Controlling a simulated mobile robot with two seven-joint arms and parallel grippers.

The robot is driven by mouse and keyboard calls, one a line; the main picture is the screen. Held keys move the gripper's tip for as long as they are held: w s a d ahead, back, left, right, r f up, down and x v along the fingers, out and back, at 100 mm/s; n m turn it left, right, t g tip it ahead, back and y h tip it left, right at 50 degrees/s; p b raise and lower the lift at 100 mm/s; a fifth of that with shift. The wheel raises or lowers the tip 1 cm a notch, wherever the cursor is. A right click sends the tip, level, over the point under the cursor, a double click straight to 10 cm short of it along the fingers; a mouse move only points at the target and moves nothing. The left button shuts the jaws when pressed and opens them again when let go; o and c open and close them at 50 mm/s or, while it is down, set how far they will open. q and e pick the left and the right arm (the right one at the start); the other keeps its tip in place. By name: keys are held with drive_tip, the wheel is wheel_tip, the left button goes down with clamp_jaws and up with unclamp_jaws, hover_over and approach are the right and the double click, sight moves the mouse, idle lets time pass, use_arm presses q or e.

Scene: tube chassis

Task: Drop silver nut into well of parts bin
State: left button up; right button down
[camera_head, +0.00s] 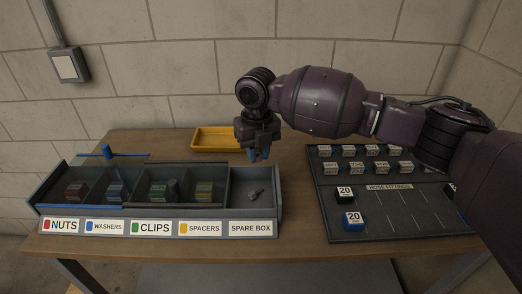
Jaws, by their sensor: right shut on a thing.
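The grey parts bin (270,215) stands on the left of the wooden table, with labels reading NUTS, WASHERS, CLIPS, SPACERS and SPARE BOX. Small coloured pieces show in the labelled wells, dimly on the left. A small grey metal piece (256,193) lies in the open spare box; its exact shape is too small to tell. My right gripper (259,153) is above the back right part of the bin, pointing down, shut on a small blue-grey piece (252,156). The fingers partly hide it, and I cannot tell whether it is the silver nut. My left gripper is not in view.
A yellow tray (215,132) lies behind the bin. A dark board (345,178) on the right holds several numbered blocks. A blue handle (107,151) rises at the bin's back left. Bare table lies between bin and board.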

wheel_tip(320, 180, down, 6)
drive_tip(key=b, duration=0.3)
idle(0.3)
drive_tip(key=c, duration=0.9)
unclamp_jaws()
drive_tip(key=shift+r, duration=0.15)
wheel_tip(320, 180, up, 11)
drive_tip(key=shift+f+p, duration=0.2)
drive_tip(key=shift+p, duration=0.1)
